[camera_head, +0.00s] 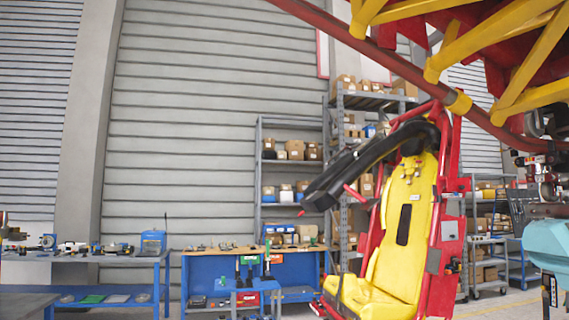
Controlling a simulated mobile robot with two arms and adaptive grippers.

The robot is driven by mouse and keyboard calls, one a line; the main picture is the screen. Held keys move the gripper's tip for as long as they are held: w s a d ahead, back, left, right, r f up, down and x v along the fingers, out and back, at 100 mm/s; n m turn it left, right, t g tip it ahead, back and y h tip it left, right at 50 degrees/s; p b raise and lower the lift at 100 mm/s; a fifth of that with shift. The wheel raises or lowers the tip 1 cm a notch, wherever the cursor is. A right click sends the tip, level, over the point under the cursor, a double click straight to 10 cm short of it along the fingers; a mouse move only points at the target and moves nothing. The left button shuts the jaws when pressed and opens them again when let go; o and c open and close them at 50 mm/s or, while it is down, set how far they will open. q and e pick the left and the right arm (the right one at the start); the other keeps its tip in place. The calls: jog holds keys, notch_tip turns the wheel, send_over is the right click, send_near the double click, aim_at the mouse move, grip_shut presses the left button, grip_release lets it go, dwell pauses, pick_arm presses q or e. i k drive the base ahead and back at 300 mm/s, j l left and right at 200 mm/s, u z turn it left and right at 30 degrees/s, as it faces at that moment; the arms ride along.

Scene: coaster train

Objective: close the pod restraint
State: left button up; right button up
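The pod is a yellow seat (403,235) in a red frame (447,232), hanging under red and yellow track at the right. Its black restraint (365,160) is raised. It hinges near the top of the seat back and reaches out forward and to the left, well clear of the seat. The seat is empty. Neither of my grippers shows in the head view.
Yellow and red track beams (480,45) cross the upper right. A blue workbench (215,272) and shelves with boxes (292,165) stand behind the pod. Another bench (95,257) with tools is at the left. A teal object (548,245) cuts in at the right edge.

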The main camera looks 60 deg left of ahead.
aim_at(322, 194)
jog(key=u, duration=1.5)
jog(key=i+j+u, duration=0.3)
jog(key=i, duration=0.85)
jog(key=i+j+u, duration=0.2)
jog(key=i+u, duration=0.15)
jog(key=i, duration=0.8)
